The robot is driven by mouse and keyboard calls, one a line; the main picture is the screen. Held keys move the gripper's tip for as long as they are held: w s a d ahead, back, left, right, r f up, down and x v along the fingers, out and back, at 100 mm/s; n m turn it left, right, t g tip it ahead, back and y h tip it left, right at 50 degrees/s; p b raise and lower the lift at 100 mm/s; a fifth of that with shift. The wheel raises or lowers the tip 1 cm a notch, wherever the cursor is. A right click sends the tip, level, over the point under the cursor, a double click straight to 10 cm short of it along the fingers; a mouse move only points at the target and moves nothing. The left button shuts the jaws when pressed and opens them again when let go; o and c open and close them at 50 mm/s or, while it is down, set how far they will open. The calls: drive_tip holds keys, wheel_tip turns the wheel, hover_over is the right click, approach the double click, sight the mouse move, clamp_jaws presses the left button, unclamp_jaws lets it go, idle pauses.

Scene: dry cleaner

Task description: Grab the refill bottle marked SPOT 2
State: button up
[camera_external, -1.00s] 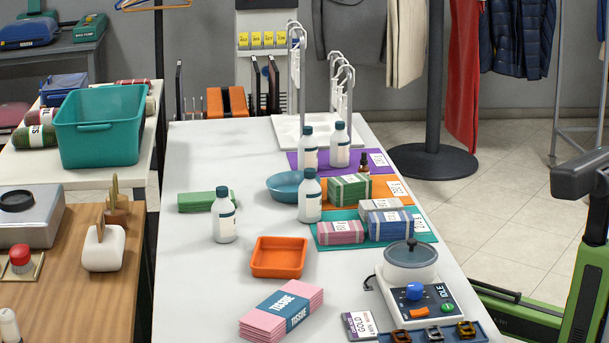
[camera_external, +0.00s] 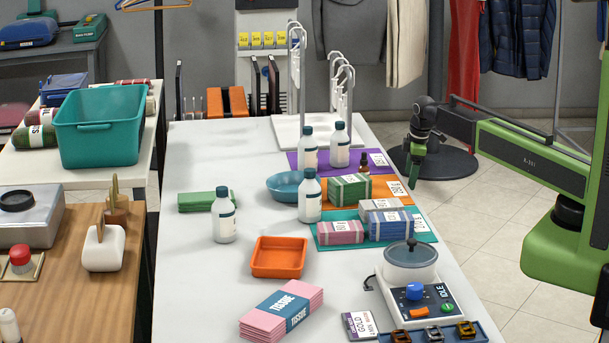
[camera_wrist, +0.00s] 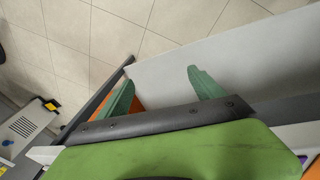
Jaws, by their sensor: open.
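Several white refill bottles with dark teal caps stand upright on the long white table in the external view. Two stand at the back on the purple mat, a left one (camera_external: 308,150) and a right one (camera_external: 340,148). Another bottle (camera_external: 309,200) stands beside the blue bowl, and one (camera_external: 223,220) stands farther left. Their markings are too small to read, so I cannot tell which is SPOT 2. My gripper (camera_external: 411,178) is beyond the table's right edge, pointing down and apart from every bottle. In the wrist view its green fingers (camera_wrist: 160,78) are spread and empty; no bottle shows there.
Folded cloth bundles (camera_external: 349,190) lie on coloured mats between my gripper and the bottles. A small dark bottle (camera_external: 364,162) stands behind them. White hanger stands (camera_external: 341,92) rise at the back. An orange tray (camera_external: 278,258) and a pot device (camera_external: 411,270) are nearer. Bare tabletop (camera_external: 190,270) lies at left.

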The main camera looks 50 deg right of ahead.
drive_tip(key=w+a+r+n+p, duration=0.15)
drive_tip(key=w+r+p, duration=0.25)
drive_tip(key=r+p, duration=0.55)
wheel_tip(320, 180, up, 24)
drive_tip(key=n+g+p, duration=0.2)
drive_tip(key=n+p, duration=0.8)
drive_tip(key=p, duration=1.1)
hover_over(339, 122)
drive_tip(key=shift+y, duration=0.4)
wheel_tip(339, 122, down, 13)
drive_tip(key=b, duration=1.3)
drive_tip(key=shift+w+d, duration=0.1)
drive_tip(key=shift+d, duration=0.05)
drive_tip(key=f+b, duration=0.5)
drive_tip(key=shift+s+f, duration=0.15)
drive_tip(key=shift+s, duration=0.05)
drive_tip(key=shift+r, duration=0.2)
clamp_jaws()
drive_tip(key=shift+r, duration=0.15)
